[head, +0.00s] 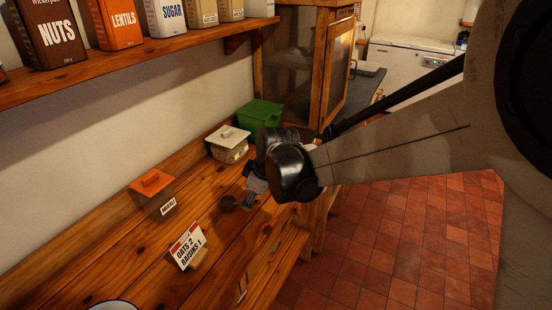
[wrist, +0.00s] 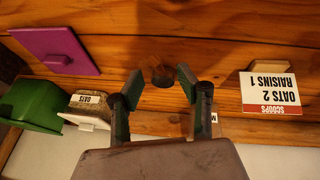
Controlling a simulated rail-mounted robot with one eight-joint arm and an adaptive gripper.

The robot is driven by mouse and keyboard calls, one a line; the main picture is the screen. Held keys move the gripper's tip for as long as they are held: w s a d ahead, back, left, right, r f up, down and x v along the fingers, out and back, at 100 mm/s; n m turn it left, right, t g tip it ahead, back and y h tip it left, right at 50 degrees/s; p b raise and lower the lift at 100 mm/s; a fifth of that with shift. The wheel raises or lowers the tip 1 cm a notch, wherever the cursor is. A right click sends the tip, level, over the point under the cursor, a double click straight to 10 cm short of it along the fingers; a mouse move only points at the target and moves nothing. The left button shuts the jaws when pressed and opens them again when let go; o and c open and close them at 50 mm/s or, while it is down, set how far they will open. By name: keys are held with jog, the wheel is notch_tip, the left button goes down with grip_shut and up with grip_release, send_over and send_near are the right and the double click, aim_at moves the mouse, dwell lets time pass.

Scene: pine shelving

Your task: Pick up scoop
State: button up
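A small dark round thing, probably the scoop (head: 228,202), lies on the wooden counter (head: 225,255) in the head view. In the wrist view the scoop (wrist: 162,75) shows as a brownish round shape between and just beyond my fingertips. Its handle cannot be made out. My gripper (wrist: 160,82) is open, with one finger on each side and a gap around the scoop. In the head view my gripper (head: 250,196) is low over the counter beside the scoop, partly hidden by my wrist.
An orange-lidded container (head: 152,190), an oats box (head: 228,150) and a green bin (head: 262,115) stand along the wall. A sign reading "OATS 2 RAISINS 1" (head: 188,246) stands nearby. A purple panel (wrist: 55,50) shows in the wrist view. A shelf (head: 130,68) with tins hangs above.

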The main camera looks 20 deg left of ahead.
aim_at(240, 203)
jog(key=shift+x, duration=2.35)
jog(key=shift+w+a+r, duration=0.1)
jog(key=shift+a+r, duration=0.05)
grip_shut()
